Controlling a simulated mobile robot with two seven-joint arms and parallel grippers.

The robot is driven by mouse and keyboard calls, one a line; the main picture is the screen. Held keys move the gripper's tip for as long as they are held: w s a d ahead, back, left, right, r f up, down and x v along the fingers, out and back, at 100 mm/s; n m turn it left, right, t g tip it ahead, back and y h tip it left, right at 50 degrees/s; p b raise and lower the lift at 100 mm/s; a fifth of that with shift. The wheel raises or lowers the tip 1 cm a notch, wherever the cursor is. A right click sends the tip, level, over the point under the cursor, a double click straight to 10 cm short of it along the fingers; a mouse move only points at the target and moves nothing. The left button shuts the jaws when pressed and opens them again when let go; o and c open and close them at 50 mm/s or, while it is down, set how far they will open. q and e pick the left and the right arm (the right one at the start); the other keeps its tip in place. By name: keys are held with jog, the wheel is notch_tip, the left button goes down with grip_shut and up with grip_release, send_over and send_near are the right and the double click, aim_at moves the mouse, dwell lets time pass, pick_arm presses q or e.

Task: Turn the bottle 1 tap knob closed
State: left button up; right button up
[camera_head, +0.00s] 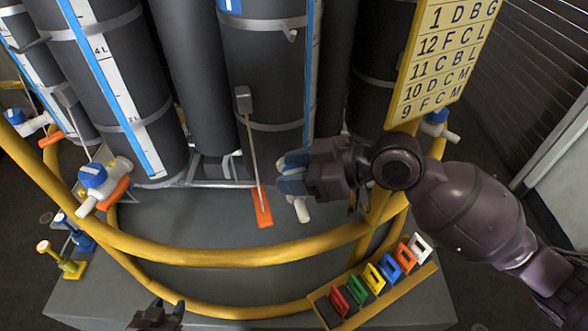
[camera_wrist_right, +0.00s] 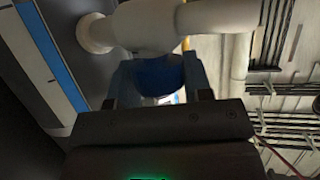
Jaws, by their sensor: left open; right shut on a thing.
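My right gripper (camera_head: 289,173) reaches in from the right and is shut on the blue tap knob (camera_wrist_right: 158,74). In the right wrist view the knob sits between the two fingers, against the white tap body (camera_wrist_right: 160,27). In the head view the fingers mostly hide the knob, and the white spout (camera_head: 300,209) shows below them. This tap is at the foot of the dark middle bottle (camera_head: 262,85) with the blue level strip. No bottle number is readable here. My left gripper (camera_head: 158,314) is open and empty at the bottom edge, partly cut off.
A yellow rail (camera_head: 220,252) curves in front of the bottles. An orange tag (camera_head: 262,208) hangs left of my right gripper. Another blue-knobbed tap (camera_head: 92,175) is at left. A yellow rack (camera_head: 381,301) holds several coloured tags. A yellow lettered board (camera_head: 440,60) stands at upper right.

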jog(key=p, duration=0.1)
jog(key=m+t+p, duration=0.1)
jog(key=shift+r+p, duration=0.25)
jog(key=shift+p, duration=0.1)
jog(key=shift+f+t, duration=0.15)
jog(key=shift+t, duration=0.15)
pick_arm(q)
jog(key=r, duration=0.2)
jog(key=w+r, duration=0.1)
jog(key=r, duration=0.1)
jog(key=shift+r, duration=0.2)
pick_arm(e)
jog(key=shift+m, duration=0.3)
pick_arm(q)
jog(key=shift+w, duration=0.15)
pick_arm(e)
jog(key=o, duration=0.9)
jog(key=shift+f, duration=0.1)
pick_arm(q)
jog(key=shift+f, duration=0.1)
pick_arm(e)
jog(key=shift+d, duration=0.1)
